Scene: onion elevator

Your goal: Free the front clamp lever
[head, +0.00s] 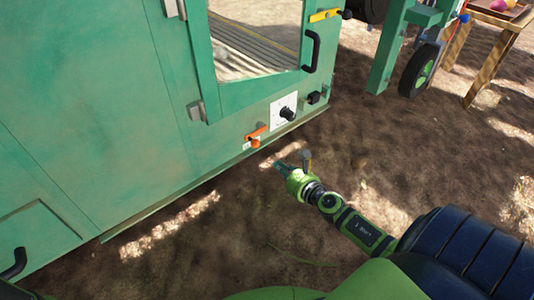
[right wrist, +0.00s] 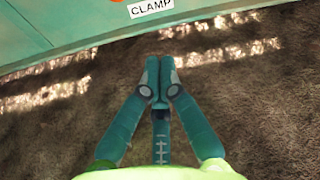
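The clamp lever (head: 255,136) is an orange bar with a round orange knob, low on the side of the green machine near its bottom edge. A white label beside it reads CLAMP (right wrist: 151,8) in the right wrist view, where only a sliver of orange shows at the top edge. My right gripper (head: 279,167) is below and to the right of the lever, apart from it. In the right wrist view my right gripper (right wrist: 159,72) has its fingertips together with nothing seen between them. My left gripper is not in view.
The green machine (head: 100,110) fills the left. Near the lever are a white dial plate with a black knob (head: 287,113), a black handle (head: 312,51) and a yellow lever (head: 325,15). A wheel (head: 420,70) and wooden table (head: 490,45) stand back right. Bare soil lies around my right gripper.

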